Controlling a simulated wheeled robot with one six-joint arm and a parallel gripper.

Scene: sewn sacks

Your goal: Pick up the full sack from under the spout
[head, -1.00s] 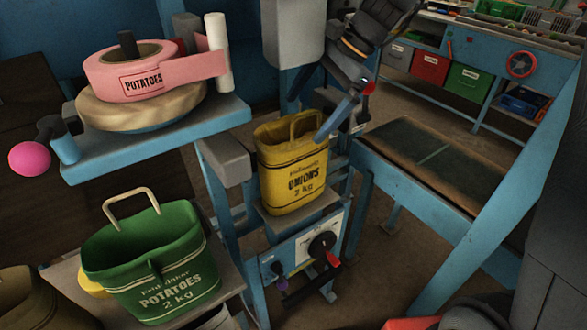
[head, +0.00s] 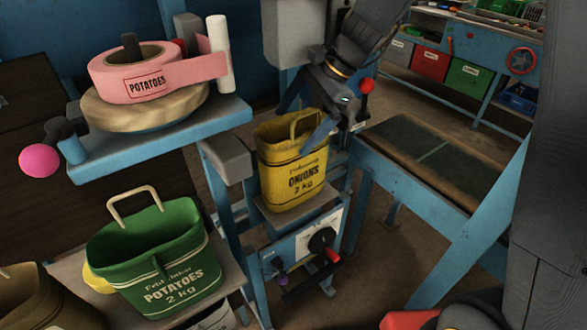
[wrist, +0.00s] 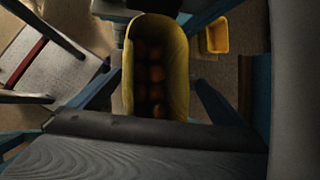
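The yellow sack marked onions (head: 292,180) stands upright on a small blue stand under the grey spout (head: 291,32). Its handle loop stands up at the rim. In the wrist view the sack (wrist: 179,60) is seen from above, with round brown onions inside. My gripper (head: 298,128) is at the sack's upper part, coming in from the upper right. One blue finger crosses in front of the sack's upper right side. In the wrist view my gripper's fingers lie apart on either side of the sack, and I see no clear contact.
A green potatoes sack (head: 160,265) stands at the lower left. A blue shelf (head: 160,145) with a pink label roll (head: 135,72) juts out at the left. A conveyor (head: 420,155) runs to the right.

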